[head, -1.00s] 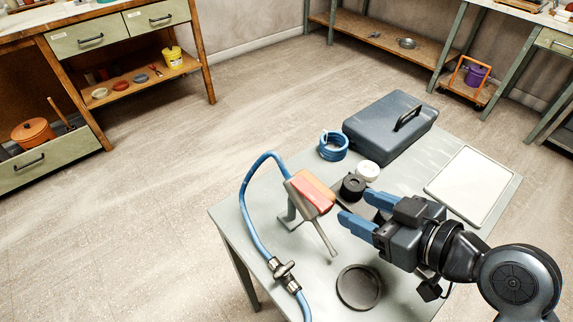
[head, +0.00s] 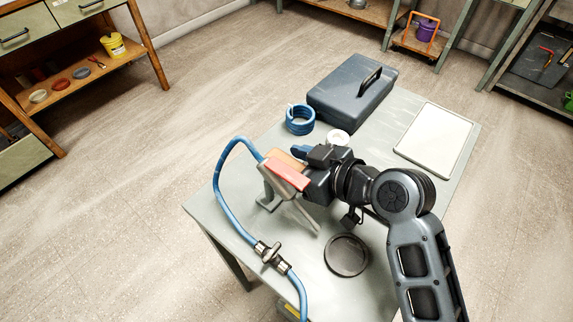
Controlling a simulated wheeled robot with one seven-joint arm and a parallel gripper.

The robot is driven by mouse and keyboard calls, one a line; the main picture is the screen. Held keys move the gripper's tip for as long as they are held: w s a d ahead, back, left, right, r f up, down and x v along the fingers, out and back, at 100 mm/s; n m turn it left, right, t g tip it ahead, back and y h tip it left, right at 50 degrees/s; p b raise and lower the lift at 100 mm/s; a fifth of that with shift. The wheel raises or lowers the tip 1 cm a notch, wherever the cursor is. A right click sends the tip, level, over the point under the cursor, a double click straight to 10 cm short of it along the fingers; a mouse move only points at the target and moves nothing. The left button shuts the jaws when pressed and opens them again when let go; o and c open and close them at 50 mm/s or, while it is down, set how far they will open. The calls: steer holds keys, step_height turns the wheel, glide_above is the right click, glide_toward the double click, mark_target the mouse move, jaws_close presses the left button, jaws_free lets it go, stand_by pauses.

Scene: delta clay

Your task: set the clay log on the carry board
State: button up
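A grey stand (head: 284,183) on the table holds a tilted piece with a tan-orange top (head: 284,159) and a red front (head: 289,174). I cannot tell which part of it is the clay log. A pale flat board with a grey rim (head: 435,139), likely the carry board, lies bare at the table's right. My gripper (head: 296,155) is at the right and far side of the tilted piece. One blue finger shows just behind the tan top. The other finger is hidden, so I cannot see whether they grip anything.
A blue hose with a valve (head: 270,254) loops along the left of the table (head: 240,222). A dark case (head: 351,92), a blue coil (head: 299,120) and a white roll (head: 338,137) stand at the back.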

steer(key=c, duration=0.9)
jaws_close()
steer(key=shift+r, duration=0.15)
